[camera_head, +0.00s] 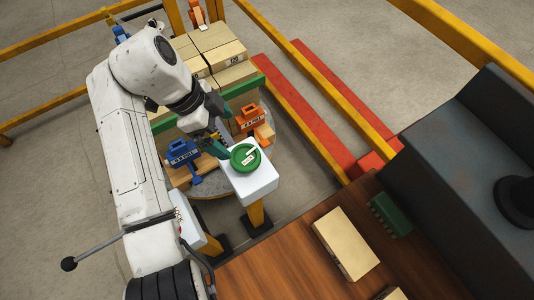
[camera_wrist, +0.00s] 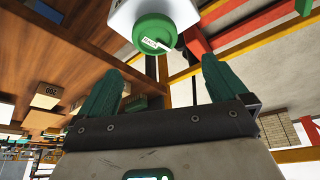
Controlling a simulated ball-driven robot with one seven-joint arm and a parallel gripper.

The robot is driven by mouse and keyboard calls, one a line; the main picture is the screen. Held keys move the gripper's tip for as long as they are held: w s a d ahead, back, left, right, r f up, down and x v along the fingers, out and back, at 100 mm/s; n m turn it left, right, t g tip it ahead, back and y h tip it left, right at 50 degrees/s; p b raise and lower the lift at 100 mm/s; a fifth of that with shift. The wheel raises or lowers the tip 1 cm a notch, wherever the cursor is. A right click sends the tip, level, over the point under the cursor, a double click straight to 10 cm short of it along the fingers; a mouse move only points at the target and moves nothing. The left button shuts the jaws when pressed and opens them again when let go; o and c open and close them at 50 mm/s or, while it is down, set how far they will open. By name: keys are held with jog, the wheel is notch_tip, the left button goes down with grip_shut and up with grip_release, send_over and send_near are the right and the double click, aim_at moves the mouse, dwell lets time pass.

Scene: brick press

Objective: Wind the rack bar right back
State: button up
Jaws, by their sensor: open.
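A round green knob (camera_head: 245,157) with a white label sits on top of a white box-shaped post (camera_head: 262,182). The knob also shows in the wrist view (camera_wrist: 154,33), at the top centre on its white box (camera_wrist: 182,12). My gripper (camera_head: 217,146) is close beside the knob, on its left in the head view. In the wrist view my gripper (camera_wrist: 160,70) has its two green fingers wide apart, with nothing between them and the knob beyond the tips. I cannot make out a rack bar for certain in either view.
Orange (camera_head: 249,118) and blue (camera_head: 183,152) tools stand behind the post, near stacked cartons (camera_head: 216,50). Yellow rails (camera_head: 310,100) run past red beams (camera_head: 300,108). A wooden table (camera_head: 290,262) carries a tan block (camera_head: 346,244) and a green ridged block (camera_head: 390,214). A dark machine (camera_head: 470,160) stands right.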

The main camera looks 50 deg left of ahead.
aim_at(244, 156)
jog(key=shift+m, duration=0.3)
jog(key=x, duration=0.3)
jog(key=b+x, duration=0.1)
jog(key=x, duration=0.7)
jog(key=shift+s+d+b, duration=0.2)
jog(key=shift+s+b, duration=0.2)
jog(key=shift+s, duration=0.05)
jog(key=c, duration=0.9)
jog(key=shift+o, duration=0.2)
jog(key=shift+p, duration=0.35)
